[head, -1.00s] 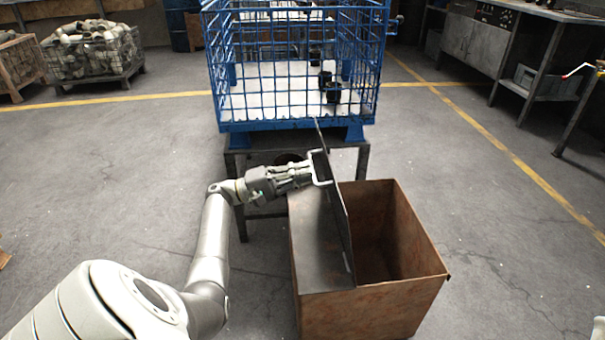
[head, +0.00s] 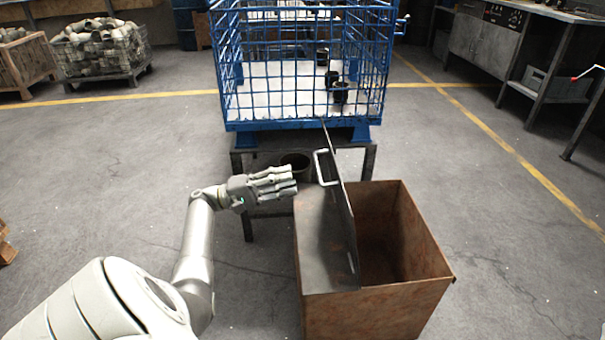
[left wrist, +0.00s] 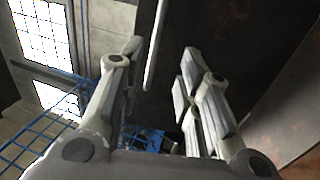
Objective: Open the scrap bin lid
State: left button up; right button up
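The scrap bin (head: 370,315) is a rusty brown box in front of the blue cage. Its dark lid panel (head: 343,215) stands nearly upright across the middle of the bin top. The right half of the bin is uncovered, and its inside shows; a flat dark plate (head: 318,245) covers the left half. A pale handle (head: 320,167) is on the lid's left face. My left gripper (head: 294,182) is to the left of the handle, apart from it. In the left wrist view its fingers (left wrist: 160,62) are spread and empty, with the handle bar (left wrist: 155,45) beyond them. My right gripper is out of view.
A blue wire cage (head: 300,125) with dark parts inside stands on a dark table (head: 370,160) behind the bin. A workbench (head: 540,75) stands at right.

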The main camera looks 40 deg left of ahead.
pick_arm(q)
jog(key=v, duration=0.5)
jog(key=shift+s+f, duration=0.1)
jog(key=shift+a, duration=0.1)
dwell(0.4)
